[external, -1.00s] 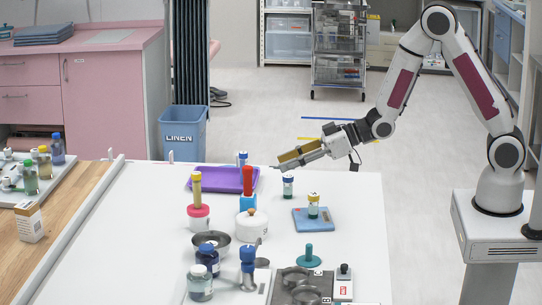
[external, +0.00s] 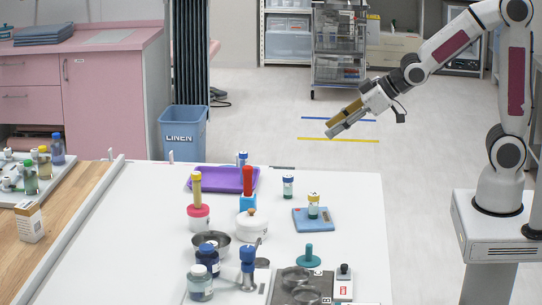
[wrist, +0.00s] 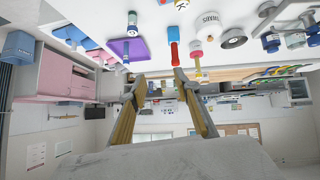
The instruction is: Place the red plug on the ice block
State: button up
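The red plug (external: 248,180) stands upright on a small bright-blue block (external: 248,203), which looks like the ice block, near the middle of the white table. In the wrist view the red plug (wrist: 175,54) and the blue block (wrist: 172,34) show beyond the fingertips. Their exact contact is too small to tell. My gripper (external: 335,130) is beyond the table's back right edge, raised and well apart from the plug. Its two fingers are spread with nothing between them in the wrist view (wrist: 156,76).
A purple tray (external: 212,180) lies behind the plug. A yellow-handled plug (external: 197,183) on a pink-and-white base and a white lidded pot (external: 250,226) stand close by. A vial (external: 288,187) and a light-blue pad (external: 308,222) with another vial are to the right.

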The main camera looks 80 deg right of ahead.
jog(key=s+a+r+g, duration=0.1)
jog(key=s+a+g, duration=0.1)
jog(key=s, duration=1.1)
jog(key=s+a+r+g, duration=0.2)
jog(key=s+a, duration=0.1)
jog(key=s, duration=1)
jog(key=shift+m+y, duration=0.3)
jog(key=shift+y, duration=0.1)
jog(key=shift+r, duration=0.1)
